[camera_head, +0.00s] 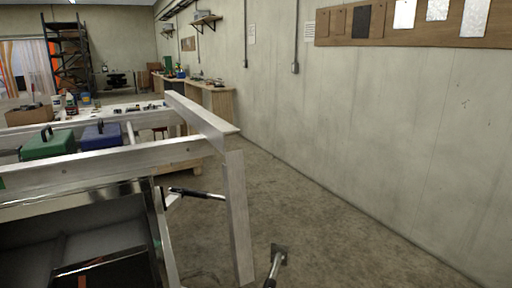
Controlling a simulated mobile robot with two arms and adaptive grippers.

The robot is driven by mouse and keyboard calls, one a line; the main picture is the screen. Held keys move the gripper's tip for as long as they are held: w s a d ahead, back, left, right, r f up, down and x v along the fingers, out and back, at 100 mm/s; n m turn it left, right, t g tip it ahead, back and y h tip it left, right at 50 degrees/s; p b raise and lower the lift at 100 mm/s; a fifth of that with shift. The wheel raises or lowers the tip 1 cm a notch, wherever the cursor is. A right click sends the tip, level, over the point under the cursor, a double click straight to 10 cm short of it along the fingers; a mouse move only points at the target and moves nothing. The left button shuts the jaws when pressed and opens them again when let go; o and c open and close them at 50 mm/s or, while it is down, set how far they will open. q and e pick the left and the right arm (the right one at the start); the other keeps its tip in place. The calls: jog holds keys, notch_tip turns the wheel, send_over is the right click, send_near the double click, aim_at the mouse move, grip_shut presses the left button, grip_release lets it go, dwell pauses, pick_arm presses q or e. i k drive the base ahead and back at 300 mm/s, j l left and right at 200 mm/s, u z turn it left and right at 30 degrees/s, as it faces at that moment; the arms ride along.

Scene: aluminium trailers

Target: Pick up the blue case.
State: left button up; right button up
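The blue case (101,136) stands at the left of the head view, behind the near metal frame rail. It has a dark handle on top. Its lower part is hidden by the rail. A green case (48,146) with a dark handle stands just left of it, the two close together.
A metal frame with a long rail (115,164) and an upright post (237,215) stands between me and the cases. A black-and-silver bar (197,193) and a metal fitting (277,262) stick out low. Workbenches line the wall behind. The floor (330,235) on the right is clear.

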aim_at(100, 137)
jog(key=u, duration=1.45)
